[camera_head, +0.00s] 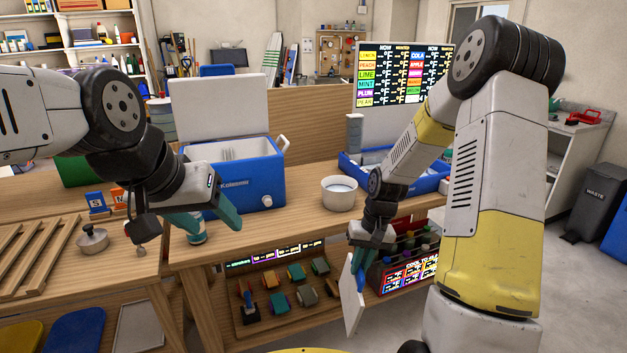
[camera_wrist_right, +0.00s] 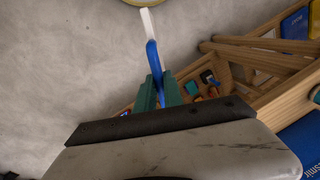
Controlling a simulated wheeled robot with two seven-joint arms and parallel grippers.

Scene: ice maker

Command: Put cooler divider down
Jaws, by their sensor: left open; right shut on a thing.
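The cooler divider (camera_head: 353,296) is a thin white panel with a blue part. It hangs steeply tilted below my right gripper (camera_head: 362,262), in front of the table's front edge. In the right wrist view the divider (camera_wrist_right: 152,55) sits edge-on between the green fingers of the right gripper (camera_wrist_right: 158,92), which is shut on it. My left gripper (camera_head: 214,224) is open, with teal fingers apart, in front of the blue cooler (camera_head: 264,190). The cooler stands on the table with its white lid (camera_head: 220,107) up; part of its front is behind my left arm.
A white bowl (camera_head: 339,194) stands right of the cooler on the wooden table (camera_head: 300,222). A small can (camera_head: 196,232) is near the left gripper's fingers. A lower shelf (camera_head: 255,325) holds several coloured items. A blue tray (camera_head: 430,180) is at right.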

